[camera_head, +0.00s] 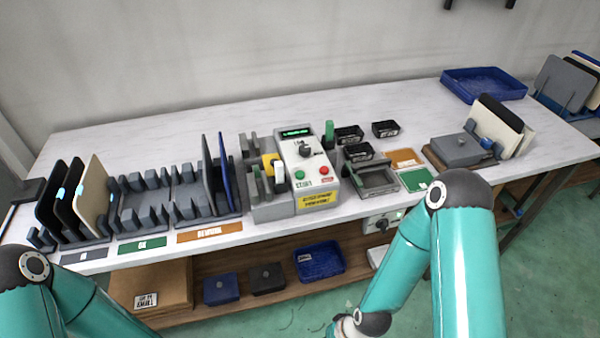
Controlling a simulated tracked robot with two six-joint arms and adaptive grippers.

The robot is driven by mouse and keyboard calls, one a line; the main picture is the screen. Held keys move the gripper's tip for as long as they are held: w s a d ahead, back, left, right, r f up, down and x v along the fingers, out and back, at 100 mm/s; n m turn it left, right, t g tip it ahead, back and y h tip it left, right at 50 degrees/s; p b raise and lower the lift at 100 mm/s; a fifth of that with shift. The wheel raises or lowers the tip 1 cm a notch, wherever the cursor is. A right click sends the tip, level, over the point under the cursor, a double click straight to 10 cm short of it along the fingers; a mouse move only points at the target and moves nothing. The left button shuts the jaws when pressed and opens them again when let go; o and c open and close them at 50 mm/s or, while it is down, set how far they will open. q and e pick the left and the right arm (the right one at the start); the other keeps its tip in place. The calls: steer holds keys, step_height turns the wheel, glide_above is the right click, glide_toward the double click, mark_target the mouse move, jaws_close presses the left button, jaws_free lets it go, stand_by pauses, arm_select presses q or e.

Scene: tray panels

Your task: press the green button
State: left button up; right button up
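The green button (299,175) is on the sloped front of a white control box (301,153) near the middle of the table. A red button (324,170) sits to its right, and a dark knob (304,149) is above them. A lit green display is at the top of the box. My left arm enters at the lower left, but its gripper is outside the picture. My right arm enters at the lower right and bends down to the bottom edge. Its gripper is not visible either. Nothing covers the green button.
Racks with upright panels (95,198) stand left of the box. A grey fixture with a frame (373,179) and small black trays (386,128) are to its right. A blue tray (484,84) lies at the back right. The table behind the racks is clear.

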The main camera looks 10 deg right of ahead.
jaws_close()
stand_by(1.1)
